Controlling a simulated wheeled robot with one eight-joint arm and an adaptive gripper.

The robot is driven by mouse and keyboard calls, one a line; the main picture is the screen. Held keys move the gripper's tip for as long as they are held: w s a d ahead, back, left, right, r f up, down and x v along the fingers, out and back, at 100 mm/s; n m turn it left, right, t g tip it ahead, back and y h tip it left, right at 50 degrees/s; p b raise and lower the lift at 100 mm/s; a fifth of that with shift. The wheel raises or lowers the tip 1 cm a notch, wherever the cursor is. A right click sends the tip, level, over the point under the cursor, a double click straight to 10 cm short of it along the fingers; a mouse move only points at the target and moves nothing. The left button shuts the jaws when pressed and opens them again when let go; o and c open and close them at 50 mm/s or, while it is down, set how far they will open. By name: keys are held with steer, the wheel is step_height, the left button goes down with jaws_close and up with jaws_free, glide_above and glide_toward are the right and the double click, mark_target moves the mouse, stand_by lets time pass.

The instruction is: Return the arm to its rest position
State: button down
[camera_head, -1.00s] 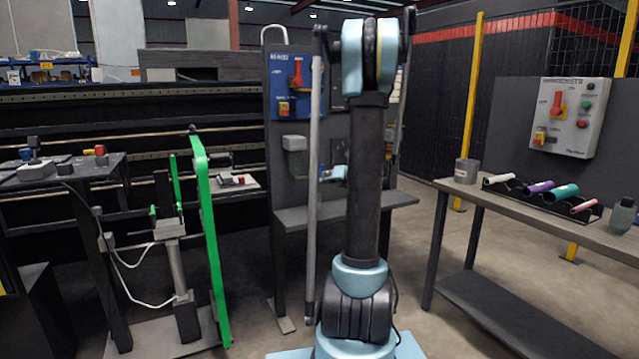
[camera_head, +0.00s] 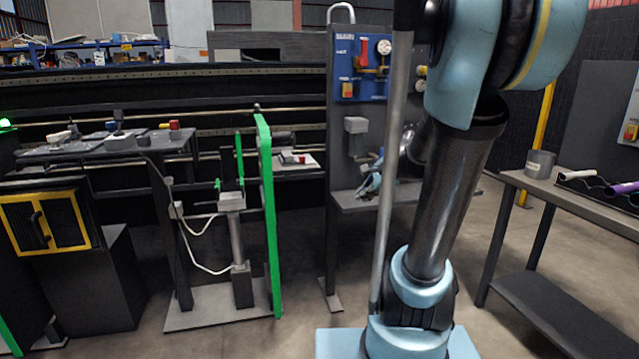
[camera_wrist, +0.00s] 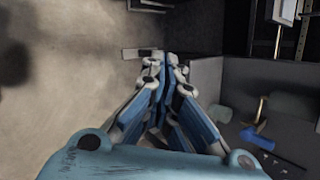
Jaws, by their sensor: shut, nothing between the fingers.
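My arm stands in the right middle of the head view, its dark link leaning right and its light-blue elbow large and close at the top. My gripper (camera_wrist: 166,62) points away from the wrist camera, with its blue and grey fingers together and nothing between them. In the head view my gripper (camera_head: 368,188) shows small and partly hidden beside the arm, in front of the grey panel stand (camera_head: 343,240). I cannot tell its exact distance from the stand's shelf (camera_head: 352,206).
A green upright frame (camera_head: 268,215) stands left of my arm. A workbench (camera_head: 590,199) with a grey cup (camera_head: 539,163) and coloured tubes stands at the right. A dark bench (camera_head: 60,157) and a yellow-framed cabinet (camera_head: 45,222) are at the left. Some bare floor shows in front.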

steer(key=s+d+f+n+g+h, duration=0.2)
steer(key=s+f+n, duration=0.2)
steer(key=s+n, duration=0.4)
steer(key=s+d+f+n+g+h, duration=0.2)
steer(key=s+f+n, duration=0.3)
steer(key=s+n, duration=0.4)
steer(key=s+h, duration=0.1)
steer(key=s, duration=0.5)
steer(key=shift+d+f, duration=0.15)
steer(key=shift+d, duration=0.05)
steer(key=shift+w+f, duration=0.2)
steer(key=shift+w, duration=0.2)
